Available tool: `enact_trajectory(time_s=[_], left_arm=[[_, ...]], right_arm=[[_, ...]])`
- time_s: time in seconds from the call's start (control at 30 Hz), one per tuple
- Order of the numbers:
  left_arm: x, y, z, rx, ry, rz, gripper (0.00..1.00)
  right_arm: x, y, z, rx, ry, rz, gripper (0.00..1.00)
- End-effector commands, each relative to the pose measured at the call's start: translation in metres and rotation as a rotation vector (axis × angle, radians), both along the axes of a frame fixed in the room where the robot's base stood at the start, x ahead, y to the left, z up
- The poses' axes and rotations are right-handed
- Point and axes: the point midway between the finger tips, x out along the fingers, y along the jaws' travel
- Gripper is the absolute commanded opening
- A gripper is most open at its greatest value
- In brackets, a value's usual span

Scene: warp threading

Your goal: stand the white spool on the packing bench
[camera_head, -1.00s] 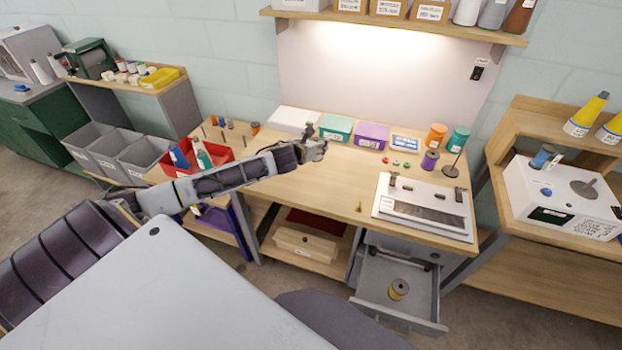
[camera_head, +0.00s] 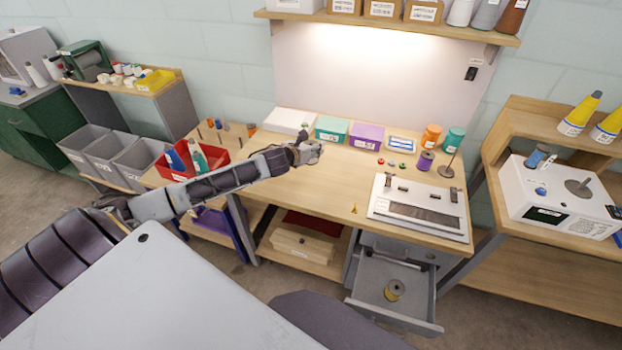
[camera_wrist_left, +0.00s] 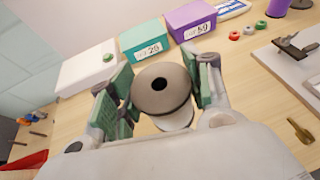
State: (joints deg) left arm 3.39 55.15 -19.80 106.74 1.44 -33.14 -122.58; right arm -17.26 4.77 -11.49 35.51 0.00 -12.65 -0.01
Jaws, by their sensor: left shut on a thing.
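My left gripper (camera_wrist_left: 163,92) is shut on a spool (camera_wrist_left: 165,112), which shows pale with a dark centre hole in the left wrist view. The spool sits between the green-padded fingers, its end facing the camera. In the head view my left gripper (camera_head: 306,150) is over the middle of the wooden bench (camera_head: 290,185), and the spool is mostly hidden by the gripper there. I cannot tell whether the spool touches the bench top. My right gripper is not in view.
A white box (camera_head: 291,121), teal box (camera_head: 331,129) and purple box (camera_head: 366,135) line the back. A white device (camera_head: 418,208) occupies the right side. A red bin (camera_head: 191,160) stands left. An open drawer (camera_head: 388,285) holds a yellow spool (camera_head: 394,290). The bench front is mostly clear.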

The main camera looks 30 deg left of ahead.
Motion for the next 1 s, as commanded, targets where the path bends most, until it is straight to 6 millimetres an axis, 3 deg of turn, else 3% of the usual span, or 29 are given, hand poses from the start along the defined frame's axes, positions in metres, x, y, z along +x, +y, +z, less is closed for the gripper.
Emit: enact_trajectory(time_s=[0.17,0.63,1.0], left_arm=[[0.000,0.000,-0.007,-0.002,0.001,0.001,0.24],[0.000,0.000,-0.053,-0.003,0.001,0.001,0.24],[0.000,0.000,-0.058,0.000,-0.001,-0.001,0.24]], right_arm=[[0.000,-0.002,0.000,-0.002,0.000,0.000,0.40],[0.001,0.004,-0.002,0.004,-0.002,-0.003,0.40],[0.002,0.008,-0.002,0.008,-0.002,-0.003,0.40]])
